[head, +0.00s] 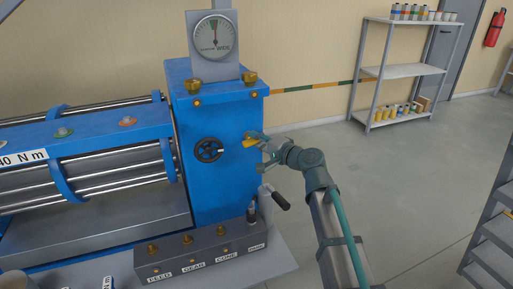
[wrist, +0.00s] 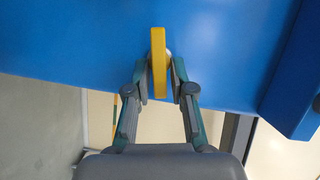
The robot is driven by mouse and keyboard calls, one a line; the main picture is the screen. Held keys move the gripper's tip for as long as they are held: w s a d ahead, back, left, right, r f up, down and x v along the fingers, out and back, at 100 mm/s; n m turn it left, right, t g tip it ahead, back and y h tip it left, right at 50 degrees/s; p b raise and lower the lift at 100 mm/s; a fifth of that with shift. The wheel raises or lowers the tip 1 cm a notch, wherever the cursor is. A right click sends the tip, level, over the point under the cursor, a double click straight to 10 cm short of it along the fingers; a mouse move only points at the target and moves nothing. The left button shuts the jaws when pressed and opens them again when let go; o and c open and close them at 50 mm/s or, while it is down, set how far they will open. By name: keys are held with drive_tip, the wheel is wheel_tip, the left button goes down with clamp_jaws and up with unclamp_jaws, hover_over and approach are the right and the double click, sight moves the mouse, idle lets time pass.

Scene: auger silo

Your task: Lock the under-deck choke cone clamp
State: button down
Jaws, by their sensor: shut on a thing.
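A yellow lever (head: 249,143) sticks out from the right part of the blue housing's front face (head: 222,185); I take it for the clamp's lever. My gripper (head: 257,147) reaches it from the right. In the wrist view the yellow lever (wrist: 158,62) stands upright against the blue face, with a pale round part behind it. My gripper (wrist: 160,88) has one finger on each side of the lever and is shut on it. The choke cone itself does not show.
A black handwheel (head: 208,149) sits left of the lever. Below is a grey block (head: 200,250) with labelled brass knobs and a black-gripped handle (head: 275,198). A dial gauge (head: 214,38) stands on top. Open floor lies right, before a shelf (head: 400,71).

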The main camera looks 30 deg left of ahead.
drive_tip(key=shift+w+f+m+y+b, duration=0.15)
drive_tip(key=shift+m+y+b, duration=0.35)
drive_tip(key=shift+m+b, duration=0.5)
drive_tip(key=c, duration=1.2)
unclamp_jaws()
drive_tip(key=shift+d, duration=0.15)
drive_tip(key=v, duration=1.1)
drive_tip(key=shift+s+d, duration=0.35)
drive_tip(key=shift+f, duration=0.1)
